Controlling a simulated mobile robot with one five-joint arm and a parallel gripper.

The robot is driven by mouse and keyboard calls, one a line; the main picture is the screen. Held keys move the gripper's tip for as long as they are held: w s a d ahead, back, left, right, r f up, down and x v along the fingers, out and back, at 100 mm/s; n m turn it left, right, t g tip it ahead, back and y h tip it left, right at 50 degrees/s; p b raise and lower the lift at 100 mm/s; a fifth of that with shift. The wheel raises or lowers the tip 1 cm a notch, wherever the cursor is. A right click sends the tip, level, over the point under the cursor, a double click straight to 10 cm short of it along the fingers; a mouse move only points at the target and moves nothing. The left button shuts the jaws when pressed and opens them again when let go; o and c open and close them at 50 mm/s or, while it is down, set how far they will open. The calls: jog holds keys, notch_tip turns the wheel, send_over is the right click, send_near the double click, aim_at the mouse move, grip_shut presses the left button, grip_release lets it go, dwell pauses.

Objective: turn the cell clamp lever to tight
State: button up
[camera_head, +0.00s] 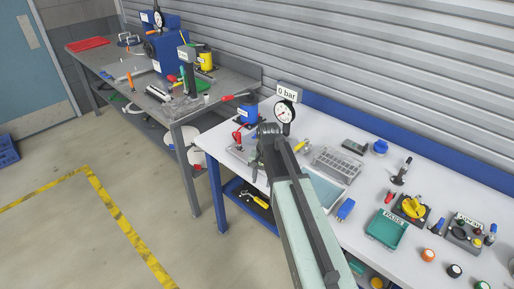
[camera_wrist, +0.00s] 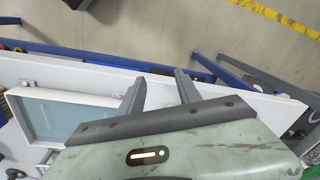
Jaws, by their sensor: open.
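My gripper (camera_head: 258,160) reaches out over the white bench (camera_head: 310,231) near its left end. In the wrist view my gripper (camera_wrist: 158,84) is open, with nothing between its two dark fingers. A red-handled part (camera_head: 237,136) stands left of the gripper on the bench. A red handle (camera_head: 231,97) also shows beside a blue unit (camera_head: 248,113) behind it. I cannot tell which of these, if either, is the cell clamp lever. A gauge (camera_head: 284,112) under a "0 bar" sign stands just behind my gripper. My arm hides part of the bench.
A wire rack (camera_head: 336,163), a framed pale-blue panel (camera_head: 324,191) and a green tray (camera_head: 386,228) lie on the bench. A yellow knob (camera_head: 413,207) is farther right. A grey bench (camera_head: 178,113) with tools adjoins on the left. The floor in front is clear.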

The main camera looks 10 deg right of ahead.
jog(key=w+r+m+p, duration=0.45)
jog(key=w+r, duration=0.25)
jog(key=w, duration=0.5)
jog(key=shift+m+t+y, duration=0.3)
jog(key=shift+m+t, duration=0.05)
jog(key=shift+t, duration=0.05)
jog(key=f+b, duration=0.2)
jog(key=w+f+b, duration=0.1)
jog(key=f+b, duration=0.5)
jog(key=shift+w+a, duration=0.1)
jog(key=shift+w, duration=0.05)
jog(key=shift+r, duration=0.15)
grip_shut()
jog(key=shift+w, duration=0.1)
